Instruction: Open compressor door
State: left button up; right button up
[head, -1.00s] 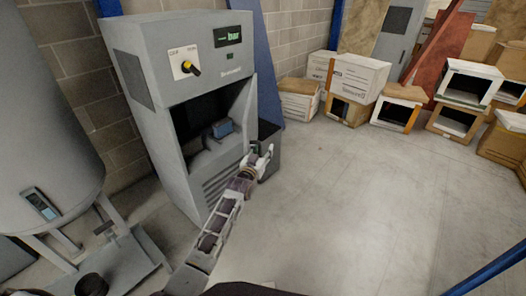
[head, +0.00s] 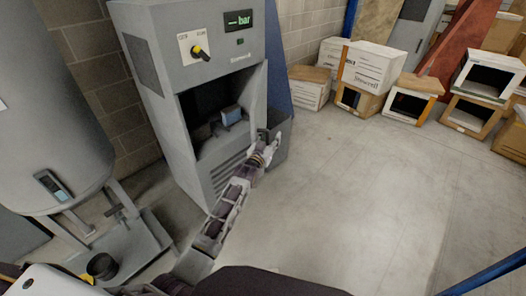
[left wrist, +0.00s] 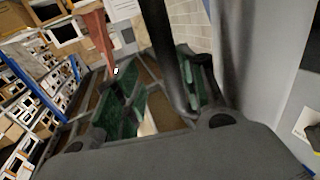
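The grey compressor cabinet (head: 193,80) stands left of the middle in the head view. The door (head: 261,98) appears swung outward at the right side, seen almost edge-on. My left gripper (head: 274,146) is at this door's outer edge. In the left wrist view, a dark bar (left wrist: 163,45), probably the handle, passes between the green-padded fingers (left wrist: 160,95). The pads stand apart, with a gap beside the bar. A grey surface (left wrist: 262,55) is close on the right. My right gripper is out of view.
A large grey tank (head: 60,130) on a low stand is left of the cabinet. Cardboard boxes (head: 374,68) and open crates line the back right. A blue bar (head: 485,270) crosses the lower right corner. The floor (head: 345,190) in the middle is clear.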

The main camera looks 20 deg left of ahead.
pick_arm(q)
jog(key=s+a, duration=0.1)
jog(key=s, duration=1)
jog(key=shift+a, duration=0.3)
jog(key=shift+s, duration=0.15)
